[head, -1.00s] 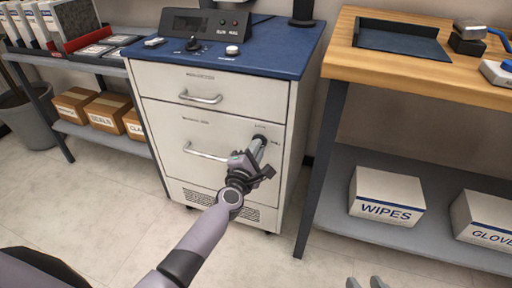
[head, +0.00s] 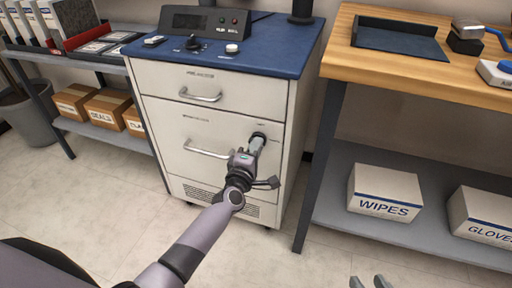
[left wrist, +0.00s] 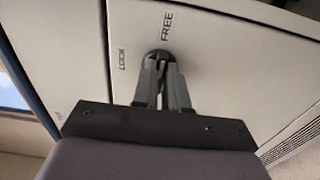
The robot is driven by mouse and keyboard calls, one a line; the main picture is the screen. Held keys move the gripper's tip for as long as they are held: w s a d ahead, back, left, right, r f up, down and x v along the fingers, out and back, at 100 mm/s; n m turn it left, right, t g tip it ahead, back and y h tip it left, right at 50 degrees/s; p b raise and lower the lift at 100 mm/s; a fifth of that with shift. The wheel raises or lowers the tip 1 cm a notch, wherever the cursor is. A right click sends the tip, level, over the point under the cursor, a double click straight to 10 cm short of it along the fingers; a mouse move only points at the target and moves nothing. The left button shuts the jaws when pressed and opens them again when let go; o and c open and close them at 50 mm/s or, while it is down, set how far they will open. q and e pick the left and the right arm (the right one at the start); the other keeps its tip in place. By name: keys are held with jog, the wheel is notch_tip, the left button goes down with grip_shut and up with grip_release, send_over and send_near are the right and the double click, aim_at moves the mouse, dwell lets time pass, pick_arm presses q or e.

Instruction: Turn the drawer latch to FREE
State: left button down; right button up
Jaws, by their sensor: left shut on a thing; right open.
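The drawer latch (head: 259,136) is a small dark round knob at the upper right of the cabinet's large lower drawer. My left gripper (head: 256,143) is shut on it; the fingers hide much of the knob. In the left wrist view the latch (left wrist: 158,56) sits between the fingertips (left wrist: 161,70). The FREE label (left wrist: 166,25) is above it and the LOCK label (left wrist: 122,60) to its left. I cannot tell which label the latch points to. My right gripper (head: 369,282) is open and empty at the bottom edge, only its fingertips showing.
The white cabinet (head: 205,128) has two drawers with bar handles, both closed, and a blue top (head: 270,48) with a control panel. A wooden bench (head: 440,72) stands at the right above a shelf with a WIPES box (head: 385,192). Floor in front is clear.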

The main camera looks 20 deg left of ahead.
pick_arm(q)
jog(key=c, duration=1.2)
grip_release()
jog(key=shift+o, duration=0.2)
jog(key=s+p, duration=0.2)
jog(key=s, duration=0.5)
jog(key=shift+a, duration=0.15)
pick_arm(e)
jog(key=shift+s+d+h, duration=0.35)
jog(key=shift+d+h, duration=0.05)
jog(key=shift+d, duration=0.45)
jog(key=shift+f, duration=0.1)
